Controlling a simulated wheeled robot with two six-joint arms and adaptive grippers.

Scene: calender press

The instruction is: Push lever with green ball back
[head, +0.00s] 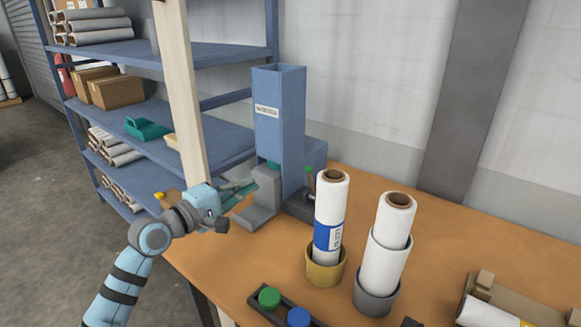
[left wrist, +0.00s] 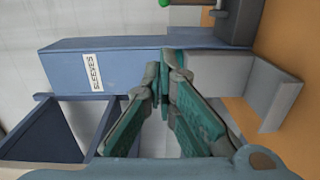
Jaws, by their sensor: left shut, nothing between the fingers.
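The lever with the green ball (head: 309,171) stands upright on a dark base at the right foot of the blue sleeve dispenser (head: 279,115). Its green ball also shows at the top edge of the left wrist view (left wrist: 165,3). My left gripper (head: 252,187) is shut and empty, in front of the dispenser's lower part and to the left of the lever, apart from it. In the left wrist view its teal fingers (left wrist: 166,68) meet at the tips, in front of the blue tower labelled SLEEVES. My right gripper is not in view.
A grey stepped block (head: 262,205) stands below the dispenser. Two white rolls stand in a yellow holder (head: 325,272) and a grey holder (head: 376,300) to the right. Green and blue buttons (head: 298,317) sit at the front. A wooden post (head: 184,90) rises at left.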

